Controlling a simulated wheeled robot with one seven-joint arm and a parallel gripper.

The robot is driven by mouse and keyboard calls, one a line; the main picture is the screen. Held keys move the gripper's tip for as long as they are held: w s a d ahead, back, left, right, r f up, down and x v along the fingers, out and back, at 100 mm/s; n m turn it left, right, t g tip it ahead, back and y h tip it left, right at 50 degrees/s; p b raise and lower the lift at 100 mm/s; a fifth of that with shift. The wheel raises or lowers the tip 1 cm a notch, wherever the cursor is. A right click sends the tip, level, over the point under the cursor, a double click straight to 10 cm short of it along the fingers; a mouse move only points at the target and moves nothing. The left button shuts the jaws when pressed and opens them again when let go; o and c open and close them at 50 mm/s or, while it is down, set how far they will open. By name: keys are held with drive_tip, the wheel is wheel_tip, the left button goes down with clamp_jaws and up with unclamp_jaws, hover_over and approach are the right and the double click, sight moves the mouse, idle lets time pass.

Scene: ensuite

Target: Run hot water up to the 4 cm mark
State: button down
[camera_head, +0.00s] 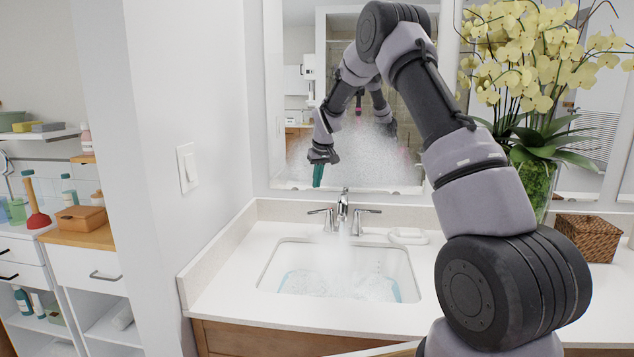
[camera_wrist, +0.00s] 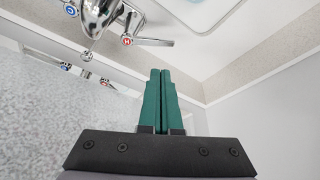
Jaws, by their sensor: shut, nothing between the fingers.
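The chrome tap (camera_head: 343,208) stands behind the white basin (camera_head: 268,275), with a white, steamy stream falling from its spout. Pale blue water (camera_head: 310,284) covers the basin's bottom; no depth mark can be made out. The left handle (camera_head: 322,212) and right handle (camera_head: 368,212) flank the spout. In the wrist view the handle near my fingers bears a red H (camera_wrist: 127,40); the other bears a blue mark (camera_wrist: 70,9). My gripper (camera_head: 318,184) is shut and empty, its green fingers (camera_wrist: 158,75) above and apart from the left handle.
A fogged mirror (camera_head: 310,150) is behind the tap. A white looped object (camera_head: 408,237) lies on the counter (camera_head: 225,287) right of the tap. A vase of orchids (camera_head: 535,180) and a wicker basket (camera_head: 586,238) stand farther right. The left counter is clear.

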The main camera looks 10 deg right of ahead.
drive_tip(key=s+d+f+n+t+h, duration=0.1)
drive_tip(key=s+d+n+t, duration=0.15)
drive_tip(key=n, duration=1.05)
drive_tip(key=s+d+f+n+t, duration=0.1)
drive_tip(key=s+d+n, duration=0.15)
drive_tip(key=n, duration=0.95)
drive_tip(key=n+y, duration=0.2)
drive_tip(key=n, duration=0.9)
approach(320, 212)
wheel_tip(320, 212, down, 4)
drive_tip(key=s+a, duration=0.1)
drive_tip(key=a, duration=0.1)
drive_tip(key=w, duration=0.1)
drive_tip(key=w+f, duration=0.1)
drive_tip(key=w, duration=0.2)
drive_tip(key=shift+a+f, duration=0.2)
drive_tip(key=shift+a, duration=0.2)
drive_tip(key=shift+a, duration=0.1)
